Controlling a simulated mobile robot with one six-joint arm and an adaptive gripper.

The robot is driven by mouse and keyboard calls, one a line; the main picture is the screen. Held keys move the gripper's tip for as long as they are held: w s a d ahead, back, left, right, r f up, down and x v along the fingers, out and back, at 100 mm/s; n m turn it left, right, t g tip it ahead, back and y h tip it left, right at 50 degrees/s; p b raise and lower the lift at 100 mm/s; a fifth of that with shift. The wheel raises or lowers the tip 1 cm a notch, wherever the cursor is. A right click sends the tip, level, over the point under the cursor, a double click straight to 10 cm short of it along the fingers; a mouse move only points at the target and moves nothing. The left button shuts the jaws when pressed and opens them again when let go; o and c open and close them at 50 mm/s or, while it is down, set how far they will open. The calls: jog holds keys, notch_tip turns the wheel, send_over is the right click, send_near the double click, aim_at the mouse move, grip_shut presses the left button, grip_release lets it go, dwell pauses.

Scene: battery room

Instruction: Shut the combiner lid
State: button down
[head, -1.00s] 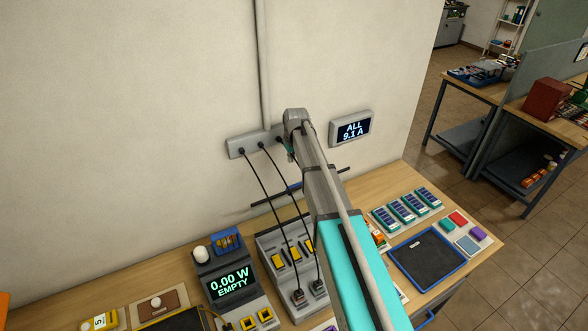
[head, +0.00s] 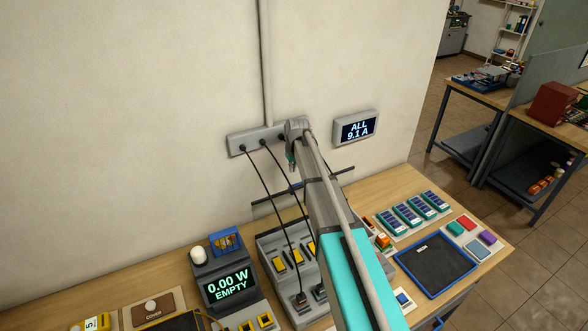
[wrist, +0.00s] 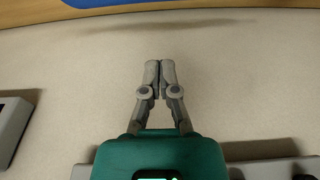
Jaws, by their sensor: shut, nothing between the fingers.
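The combiner (head: 272,245) is the grey sloped unit with yellow switches on the bench; two black cables reach it from the wall. A thin, seemingly clear panel with a dark edge stands up at its back, which looks like the lid (head: 262,207), raised. A blue piece (head: 294,187) shows at that edge. My arm hides the right part of the combiner and lid. My gripper (head: 291,166) is above the lid's edge, in front of the wall. In the wrist view my gripper (wrist: 160,64) is shut and empty, with plain wall behind it.
A grey socket strip (head: 238,142) and a display (head: 355,128) reading ALL 9.1 A are on the wall close to my wrist. A meter (head: 228,286) reading 0.00 W EMPTY stands left of the combiner. A dark blue-rimmed tray (head: 437,265) lies to the right.

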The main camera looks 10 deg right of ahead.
jog(key=s+f+b, duration=0.1)
jog(key=s+d+f+b, duration=0.1)
jog(key=s, duration=0.1)
jog(key=shift+f, duration=0.4)
jog(key=shift+s, duration=0.1)
jog(key=shift+s+d, duration=0.1)
jog(key=shift+d, duration=0.1)
dwell(0.5)
